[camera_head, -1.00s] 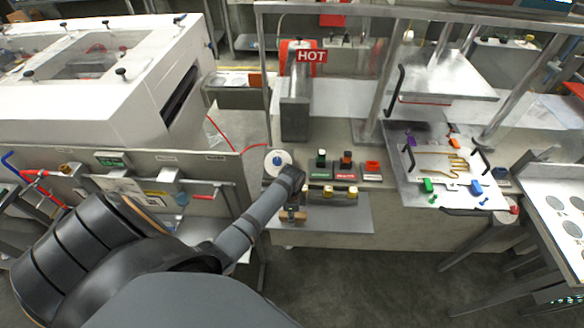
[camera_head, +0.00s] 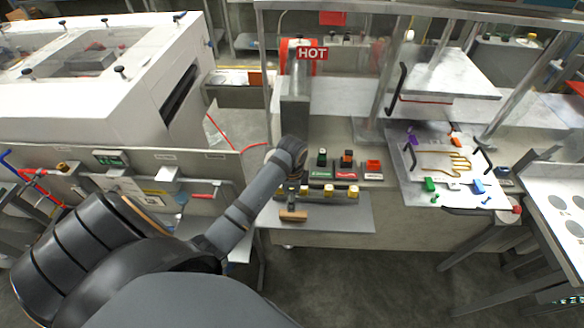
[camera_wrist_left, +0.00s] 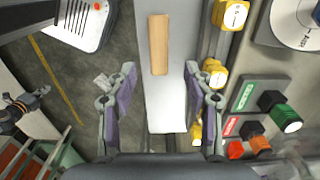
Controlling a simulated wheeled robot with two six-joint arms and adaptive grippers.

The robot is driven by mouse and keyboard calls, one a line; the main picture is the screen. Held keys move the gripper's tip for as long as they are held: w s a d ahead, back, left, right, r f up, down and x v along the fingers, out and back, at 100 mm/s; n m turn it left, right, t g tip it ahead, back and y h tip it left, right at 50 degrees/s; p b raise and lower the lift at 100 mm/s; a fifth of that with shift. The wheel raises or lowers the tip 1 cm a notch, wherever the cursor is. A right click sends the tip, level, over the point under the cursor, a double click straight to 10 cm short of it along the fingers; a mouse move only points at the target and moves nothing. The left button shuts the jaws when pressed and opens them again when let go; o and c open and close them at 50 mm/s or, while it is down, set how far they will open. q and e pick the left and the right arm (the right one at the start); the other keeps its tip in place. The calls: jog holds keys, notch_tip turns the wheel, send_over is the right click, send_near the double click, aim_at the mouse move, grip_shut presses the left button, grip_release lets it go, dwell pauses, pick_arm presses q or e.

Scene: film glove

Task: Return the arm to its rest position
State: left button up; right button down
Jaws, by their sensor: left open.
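My left arm (camera_head: 235,215) reaches in from the left in the head view, its wrist bent over the front of the workbench. The left gripper (camera_wrist_left: 159,72) is open and empty in the left wrist view, with its two purple-lined fingers wide apart. A light shelf strip (camera_wrist_left: 165,105) with a small wooden piece (camera_wrist_left: 159,45) shows beyond and between the fingers; I see no contact. In the head view the fingers are hidden by the wrist. My right gripper is in neither view.
Green, red and orange-topped buttons (camera_head: 346,160) and several yellow-topped knobs (camera_head: 328,192) sit close right of the wrist. The wooden piece (camera_head: 293,215) lies on the front shelf (camera_head: 340,215). A plate with a hand-shaped outline (camera_head: 445,165) is at right. The floor in front is clear.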

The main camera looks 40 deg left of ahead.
pick_arm(q)
notch_tip(320, 180, up, 2)
jog(key=shift+r, duration=0.1)
dwell(0.4)
